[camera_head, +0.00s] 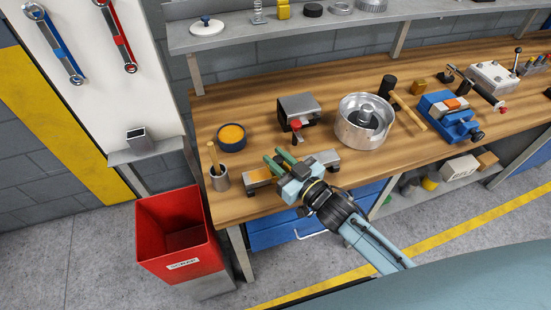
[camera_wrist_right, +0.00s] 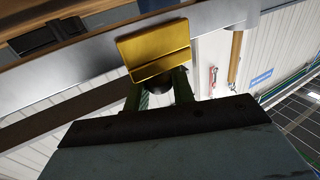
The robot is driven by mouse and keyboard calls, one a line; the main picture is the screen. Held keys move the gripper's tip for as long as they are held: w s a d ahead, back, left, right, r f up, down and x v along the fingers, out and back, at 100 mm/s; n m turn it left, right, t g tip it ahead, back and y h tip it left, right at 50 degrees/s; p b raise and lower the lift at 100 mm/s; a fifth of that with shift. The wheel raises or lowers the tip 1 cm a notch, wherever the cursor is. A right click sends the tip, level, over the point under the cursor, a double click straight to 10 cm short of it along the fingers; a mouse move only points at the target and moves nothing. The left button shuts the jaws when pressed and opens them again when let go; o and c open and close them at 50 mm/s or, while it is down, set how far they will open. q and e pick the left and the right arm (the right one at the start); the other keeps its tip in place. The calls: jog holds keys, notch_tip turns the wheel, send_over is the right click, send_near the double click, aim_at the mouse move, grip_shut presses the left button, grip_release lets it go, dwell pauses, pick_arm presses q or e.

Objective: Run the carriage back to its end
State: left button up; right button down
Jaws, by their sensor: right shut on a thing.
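A silver rail (camera_head: 318,160) with dark feet lies along the table's front edge in the head view; it also crosses the wrist view (camera_wrist_right: 70,68). The carriage, a yellow block (camera_wrist_right: 155,50), sits at the rail in the wrist view. A dark round knob (camera_wrist_right: 160,87) shows just below the block, between my green fingers. My right gripper (camera_head: 277,159) is over the rail's middle, shut on this knob. An orange-yellow part (camera_head: 258,176) shows left of the gripper in the head view. The gripper hides part of the rail. My left gripper is out of view.
A cup with a wooden handle (camera_head: 220,180) stands close to the rail's left end. Behind are an orange-filled dish (camera_head: 231,136), a grey block with a red knob (camera_head: 298,110) and a metal bowl (camera_head: 364,120). A red bin (camera_head: 175,228) stands below left.

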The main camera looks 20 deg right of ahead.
jog(key=d, duration=0.8)
jog(key=d+p, duration=0.1)
jog(key=d, duration=0.3)
jog(key=shift+w+d, duration=0.2)
jog(key=shift+w, duration=0.05)
jog(key=c, duration=1.3)
grip_release()
jog(key=shift+d, duration=0.15)
jog(key=shift+o, duration=0.2)
jog(key=shift+s, duration=0.15)
jog(key=v, duration=1.3)
jog(key=shift+b, duration=0.35)
jog(key=shift+s, duration=0.1)
